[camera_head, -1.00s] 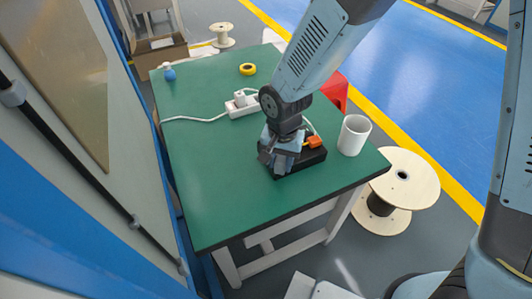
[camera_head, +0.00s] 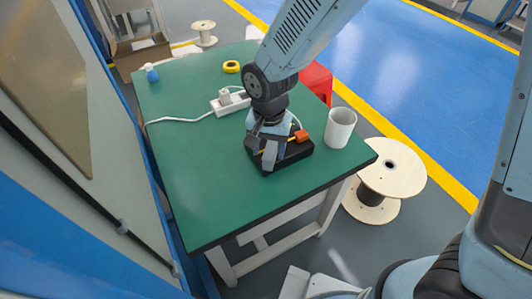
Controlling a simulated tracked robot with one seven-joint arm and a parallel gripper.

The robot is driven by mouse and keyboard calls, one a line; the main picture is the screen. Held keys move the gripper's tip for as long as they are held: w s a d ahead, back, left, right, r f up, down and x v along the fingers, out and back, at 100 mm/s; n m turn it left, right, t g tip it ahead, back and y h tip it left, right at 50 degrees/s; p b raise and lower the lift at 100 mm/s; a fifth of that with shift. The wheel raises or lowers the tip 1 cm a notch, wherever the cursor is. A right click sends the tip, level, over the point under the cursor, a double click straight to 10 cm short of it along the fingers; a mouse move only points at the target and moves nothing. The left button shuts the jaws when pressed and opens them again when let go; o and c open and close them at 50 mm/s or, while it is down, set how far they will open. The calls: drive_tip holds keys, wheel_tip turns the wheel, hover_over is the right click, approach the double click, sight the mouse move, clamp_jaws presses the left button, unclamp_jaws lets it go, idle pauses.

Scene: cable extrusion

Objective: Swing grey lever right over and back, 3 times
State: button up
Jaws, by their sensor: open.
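My gripper (camera_head: 266,160) points down at a black box (camera_head: 294,155) on the green table (camera_head: 205,205), at its left part. An orange piece (camera_head: 301,135) shows on the box's right side, with a thin pale cable by it. The gripper covers much of the box top. I cannot make out a grey lever apart from the grey gripper parts. My gripper is open, and whether a finger touches anything on the box cannot be told.
A white cup (camera_head: 340,128) stands close to the right of the box. A white power strip (camera_head: 230,102) with a cable lies behind it. Yellow tape (camera_head: 231,67) and a blue-topped bottle (camera_head: 151,72) are farther back. The table's front left is clear. A wooden spool (camera_head: 391,168) stands on the floor.

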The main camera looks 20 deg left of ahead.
wheel_tip(320, 180, up, 10)
idle(0.4)
